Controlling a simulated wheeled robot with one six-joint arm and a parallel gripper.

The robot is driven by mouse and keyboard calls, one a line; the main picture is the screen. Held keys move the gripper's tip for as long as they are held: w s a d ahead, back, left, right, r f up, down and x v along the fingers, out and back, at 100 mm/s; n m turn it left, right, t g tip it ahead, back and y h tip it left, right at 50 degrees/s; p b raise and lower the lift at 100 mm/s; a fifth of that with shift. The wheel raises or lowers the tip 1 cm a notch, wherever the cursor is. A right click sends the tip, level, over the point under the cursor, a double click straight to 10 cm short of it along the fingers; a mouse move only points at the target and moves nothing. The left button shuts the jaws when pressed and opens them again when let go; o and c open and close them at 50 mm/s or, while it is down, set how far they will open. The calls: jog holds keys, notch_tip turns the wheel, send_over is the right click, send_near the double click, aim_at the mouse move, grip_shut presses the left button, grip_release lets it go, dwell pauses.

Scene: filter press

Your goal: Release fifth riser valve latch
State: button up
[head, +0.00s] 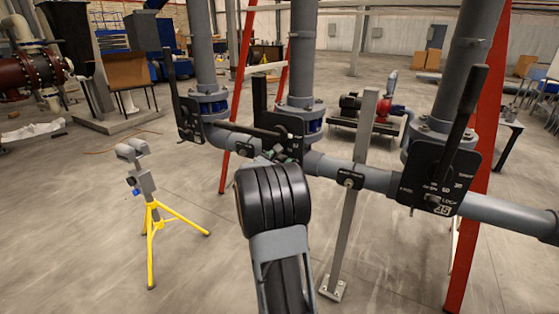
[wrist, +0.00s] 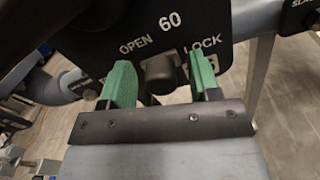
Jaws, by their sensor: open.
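A black valve plate (wrist: 185,25) marked OPEN, 60 and LOCK fills the top of the wrist view. A dark round latch knob (wrist: 160,74) sticks out below these words. My gripper (wrist: 162,78) has its two green fingers apart, one on each side of the knob, with gaps visible. The right finger partly covers the plate's number label. In the head view, my gripper (head: 275,156) is at the lower part of the middle valve plate (head: 284,127), largely hidden by my wrist. A dark lever (wrist: 85,20) crosses the wrist view's upper left.
Another valve plate (head: 187,119) stands left, and one with an upright lever (head: 465,105) stands right. A grey horizontal pipe (head: 375,178) joins the risers. A grey post (head: 352,200) and red legs (head: 480,230) stand nearby. A yellow tripod (head: 152,225) stands left on open floor.

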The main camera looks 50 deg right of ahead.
jog(key=shift+c, duration=0.4)
jog(key=c, duration=0.9)
jog(key=shift+w+a, duration=0.2)
jog(key=shift+w, duration=0.55)
jog(key=shift+w+a, duration=0.15)
jog(key=shift+w, duration=0.6)
jog(key=shift+r, duration=0.1)
jog(key=o, duration=1)
jog(key=shift+w+a, duration=0.1)
jog(key=shift+w, duration=0.05)
jog(key=b+v, duration=0.1)
jog(key=v, duration=1.2)
jog(key=shift+a+b, duration=0.35)
jog(key=shift+a, duration=0.05)
